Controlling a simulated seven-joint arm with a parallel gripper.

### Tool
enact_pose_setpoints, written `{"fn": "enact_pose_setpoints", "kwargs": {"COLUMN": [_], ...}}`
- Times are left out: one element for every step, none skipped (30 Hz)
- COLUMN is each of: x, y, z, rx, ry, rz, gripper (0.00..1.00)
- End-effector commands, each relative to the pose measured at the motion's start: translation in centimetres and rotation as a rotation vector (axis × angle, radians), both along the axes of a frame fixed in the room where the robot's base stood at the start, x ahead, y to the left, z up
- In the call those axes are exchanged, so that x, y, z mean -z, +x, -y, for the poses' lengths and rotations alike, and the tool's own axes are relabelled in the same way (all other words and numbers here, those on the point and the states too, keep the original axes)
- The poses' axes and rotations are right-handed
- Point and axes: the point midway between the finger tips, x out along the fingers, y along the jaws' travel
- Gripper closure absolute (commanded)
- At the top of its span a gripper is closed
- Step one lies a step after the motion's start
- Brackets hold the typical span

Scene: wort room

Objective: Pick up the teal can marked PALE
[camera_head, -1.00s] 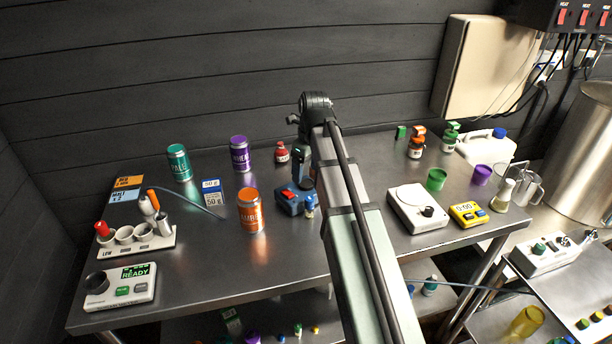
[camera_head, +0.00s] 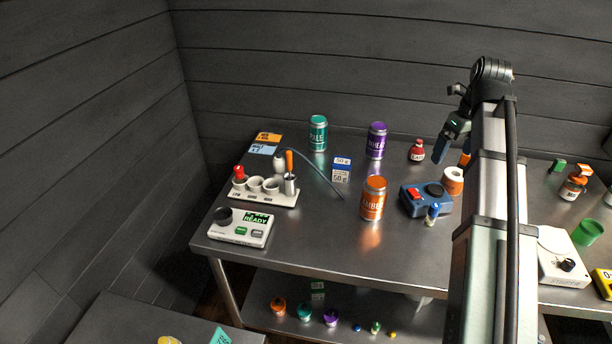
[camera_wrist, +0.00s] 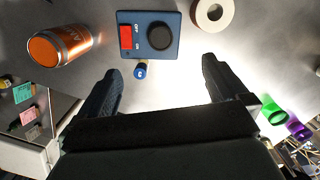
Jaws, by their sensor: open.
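The teal can marked PALE (camera_head: 318,134) stands upright at the back of the steel table (camera_head: 300,225), left of the purple can (camera_head: 376,141). My gripper (camera_head: 447,140) is raised over the right part of the table, well to the right of the teal can. In the wrist view my gripper (camera_wrist: 162,88) is open and empty, its two dark fingers apart over the table. The teal can does not show in the wrist view.
An orange AMBER can (camera_head: 373,199) stands in front of the purple can; a blue device (camera_head: 424,200) with a red switch is beside it. A small red bottle (camera_head: 417,151), a 50 g box (camera_head: 341,170), a holder with cups (camera_head: 270,197) and a READY device (camera_head: 241,228) surround the middle.

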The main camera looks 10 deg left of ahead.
Motion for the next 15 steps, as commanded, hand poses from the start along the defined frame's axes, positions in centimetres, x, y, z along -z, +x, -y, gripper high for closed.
{"fn": "enact_pose_setpoints", "kwargs": {"x": [0.0, 0.0, 0.0, 0.0, 0.0, 0.0, 0.0, 0.0, 0.0, 0.0, 0.0, 0.0, 0.1, 0.1, 0.2], "y": [0.0, 0.0, 0.0, 0.0, 0.0, 0.0, 0.0, 0.0, 0.1, 0.1, 0.1, 0.1, 0.2, 0.2, 0.2], "z": [0.0, 0.0, 0.0, 0.0, 0.0, 0.0, -0.1, -0.3, -0.8, -1.2, -1.8, -2.8, -3.7, -4.6, -6.2], "rx": [0.000, 0.000, 0.000, 0.000, 0.000, -0.001, -0.002, -0.005, -0.012, -0.019, -0.027, -0.042, -0.056, -0.072, -0.095], "ry": [0.000, 0.000, 0.000, 0.000, 0.000, 0.000, 0.000, 0.000, 0.000, 0.000, 0.000, 0.000, 0.000, 0.000, 0.000], "rz": [0.000, 0.000, 0.000, 0.000, 0.000, 0.000, 0.000, 0.000, 0.000, 0.000, 0.000, 0.000, 0.000, -0.001, -0.003], "gripper": [0.00, 0.00, 0.00, 0.00, 0.00, 0.00, 0.00, 0.00, 0.00, 0.00, 0.00, 0.00, 0.00, 0.00, 0.00]}}
